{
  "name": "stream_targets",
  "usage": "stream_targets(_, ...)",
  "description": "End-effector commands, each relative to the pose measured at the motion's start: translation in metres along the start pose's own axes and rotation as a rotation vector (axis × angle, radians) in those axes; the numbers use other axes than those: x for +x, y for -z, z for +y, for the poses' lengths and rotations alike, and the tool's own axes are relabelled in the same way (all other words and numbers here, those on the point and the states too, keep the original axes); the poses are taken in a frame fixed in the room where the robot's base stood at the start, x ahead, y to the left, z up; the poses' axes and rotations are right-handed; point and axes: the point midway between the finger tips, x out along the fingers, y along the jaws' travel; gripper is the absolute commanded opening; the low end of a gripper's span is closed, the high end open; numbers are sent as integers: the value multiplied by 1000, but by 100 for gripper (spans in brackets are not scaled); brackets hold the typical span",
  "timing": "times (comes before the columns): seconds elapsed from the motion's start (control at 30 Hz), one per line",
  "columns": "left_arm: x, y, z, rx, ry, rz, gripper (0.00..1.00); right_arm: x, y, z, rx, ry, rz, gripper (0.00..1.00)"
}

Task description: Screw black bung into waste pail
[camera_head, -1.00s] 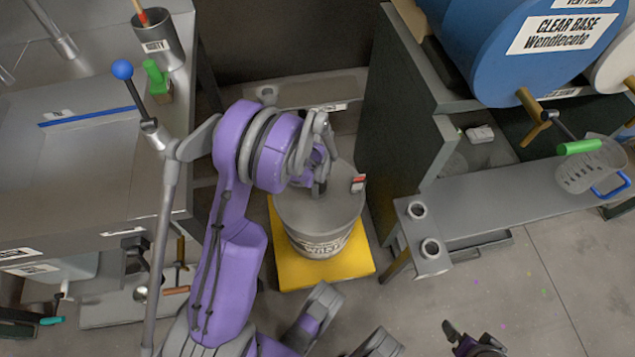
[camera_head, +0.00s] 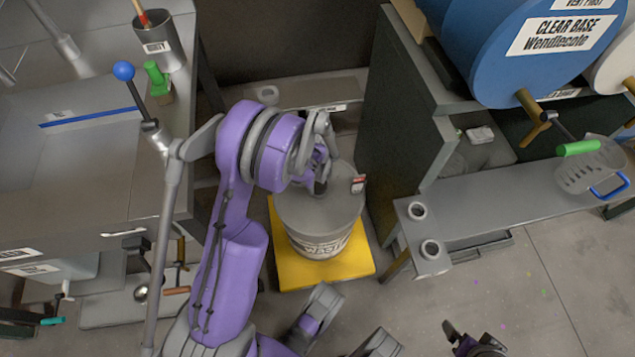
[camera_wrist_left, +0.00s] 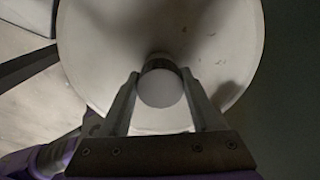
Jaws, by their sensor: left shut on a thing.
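The waste pail (camera_head: 318,238) is a grey bucket with a grey lid, standing upright below my left arm. My left gripper (camera_head: 320,186) is over the lid, pointing down. In the left wrist view its two fingers (camera_wrist_left: 165,98) are shut on a small round piece, the bung (camera_wrist_left: 161,88), with a pale-looking face and a dark collar. The bung is over the pale lid (camera_wrist_left: 100,45); its seating depth cannot be told. In the head view the bung is mostly hidden by the gripper. My right gripper (camera_head: 468,340) is at the bottom edge, partly cut off and away from the pail.
The pail stands on a yellow platform (camera_head: 292,272). A small red-and-white tag (camera_head: 358,184) is at the lid's right edge. A dark cabinet (camera_head: 398,120) and a grey bench (camera_head: 500,205) stand at the right. A workbench (camera_head: 75,200) is at the left. Floor at lower right is clear.

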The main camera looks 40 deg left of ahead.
Motion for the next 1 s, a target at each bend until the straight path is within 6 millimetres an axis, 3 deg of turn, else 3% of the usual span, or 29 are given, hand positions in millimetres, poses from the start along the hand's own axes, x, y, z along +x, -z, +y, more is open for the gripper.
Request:
stream_targets(0.3,0,0,-2,463,0,0,7,-3,1,0,0,0,1,97)
stream_targets(0.63,0,0,-2,536,0,0,7,-3,1,0,0,0,1,97)
stream_targets(0.67,0,0,-2,536,0,0,68,-3,1,0,0,0,1,97)
stream_targets(0.8,0,0,-2,535,0,0,90,-3,1,0,0,0,1,97)
stream_targets(1.0,0,0,-2,534,0,0,90,-3,1,0,0,0,1,97)
